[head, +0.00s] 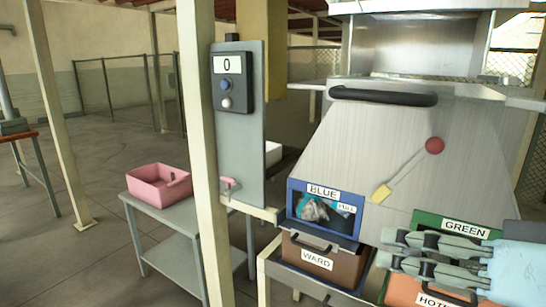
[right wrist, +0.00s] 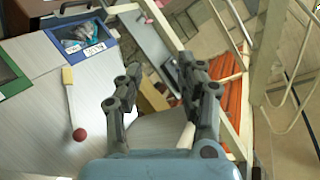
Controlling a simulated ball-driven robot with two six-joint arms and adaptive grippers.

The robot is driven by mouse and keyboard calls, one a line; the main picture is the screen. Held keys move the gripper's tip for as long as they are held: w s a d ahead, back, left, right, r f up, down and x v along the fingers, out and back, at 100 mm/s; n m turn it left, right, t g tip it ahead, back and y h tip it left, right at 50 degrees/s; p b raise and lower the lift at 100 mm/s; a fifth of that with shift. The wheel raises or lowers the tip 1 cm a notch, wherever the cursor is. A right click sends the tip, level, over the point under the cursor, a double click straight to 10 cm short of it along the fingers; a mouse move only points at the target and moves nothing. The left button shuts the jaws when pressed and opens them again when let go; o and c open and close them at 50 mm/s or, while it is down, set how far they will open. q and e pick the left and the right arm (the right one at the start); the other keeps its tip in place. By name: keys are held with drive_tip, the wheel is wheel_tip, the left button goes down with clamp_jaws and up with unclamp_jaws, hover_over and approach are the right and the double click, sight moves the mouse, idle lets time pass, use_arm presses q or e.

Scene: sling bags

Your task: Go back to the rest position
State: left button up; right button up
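My right gripper (head: 384,248) reaches in from the right in the head view, in front of the green bin (head: 428,217) and the orange bin (head: 402,290). In the right wrist view its two dark fingers (right wrist: 160,70) stand apart, with nothing seen between them. The blue bin (head: 292,204), with bagged items (head: 313,209) in it, is just left of the fingertips. My left gripper is in neither view.
A brown WARD bin (head: 325,262) sits below the blue one. A pink bin (head: 158,186) stands on a grey side table (head: 170,217). A panel (head: 238,130) reading 0 is on a post. A red-ball lever (head: 434,146) is on the metal chute (head: 370,140). Open floor lies left.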

drive_tip(key=s+d+f+g+h, duration=0.4)
drive_tip(key=s+d+f+h, duration=0.1)
drive_tip(key=s+f, duration=0.3)
drive_tip(key=s+d+f+g+h, duration=0.4)
drive_tip(key=s+d+f, duration=0.2)
drive_tip(key=s+f, duration=0.15)
wheel_tip(320, 180, down, 36)
drive_tip(key=s+d+r+g+b, duration=0.1)
drive_tip(key=s+d+b, duration=0.1)
drive_tip(key=b, duration=0.6)
drive_tip(key=s+d+f+g+b, duration=0.1)
drive_tip(key=s+f+b, duration=0.4)
drive_tip(key=s+f, duration=1.3)
wheel_tip(320, 180, down, 2)
drive_tip(key=shift+f, duration=0.15)
drive_tip(key=shift+d+g, duration=0.1)
drive_tip(key=shift+g, duration=0.2)
drive_tip(key=shift+c, duration=0.3)
